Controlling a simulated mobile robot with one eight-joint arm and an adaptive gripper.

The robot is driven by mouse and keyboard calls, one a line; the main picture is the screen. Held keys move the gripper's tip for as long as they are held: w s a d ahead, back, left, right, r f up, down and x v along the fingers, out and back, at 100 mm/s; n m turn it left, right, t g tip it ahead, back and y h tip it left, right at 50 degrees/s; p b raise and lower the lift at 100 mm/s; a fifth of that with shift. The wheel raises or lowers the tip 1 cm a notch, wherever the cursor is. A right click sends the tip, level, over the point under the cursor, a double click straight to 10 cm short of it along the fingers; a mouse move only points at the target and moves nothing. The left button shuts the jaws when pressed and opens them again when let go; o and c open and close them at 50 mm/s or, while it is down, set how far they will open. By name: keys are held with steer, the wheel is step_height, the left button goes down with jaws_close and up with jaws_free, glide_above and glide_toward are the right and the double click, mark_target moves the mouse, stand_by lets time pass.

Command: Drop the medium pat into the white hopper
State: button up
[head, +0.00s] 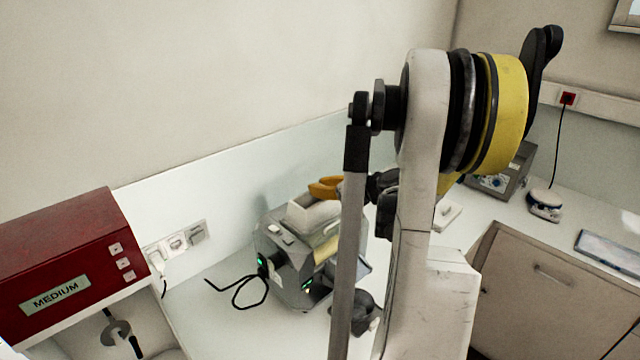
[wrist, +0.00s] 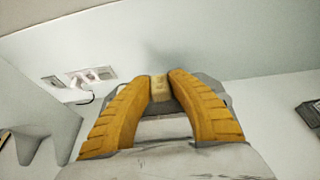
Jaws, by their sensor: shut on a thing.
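A pale yellow pat (wrist: 161,92) is pinched between the fingertips of my gripper (wrist: 160,84) in the wrist view. In the head view the orange fingers of my gripper (head: 325,187) are just above the white hopper (head: 312,216), partly behind my arm. The hopper sits on top of a grey machine (head: 286,262) with green lights. The pat cannot be made out in the head view. In the wrist view pale grey and white machine surfaces lie below the fingers. Whether the pat is fully over the hopper's opening cannot be told.
A red box labelled MEDIUM (head: 68,262) is at the left. A black cable (head: 250,292) lies on the counter beside the machine. A wall socket (head: 176,243) is behind. A grey device (head: 503,180) and a small white-and-dark device (head: 545,204) stand on the right counter.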

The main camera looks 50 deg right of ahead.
steer(key=shift+s+f, duration=0.1)
steer(key=shift+f, duration=0.5)
steer(key=o, duration=0.9)
steer(key=shift+c, duration=0.2)
steer(key=v, duration=1.1)
steer(key=shift+s+r, duration=0.15)
steer(key=shift+s, duration=0.25)
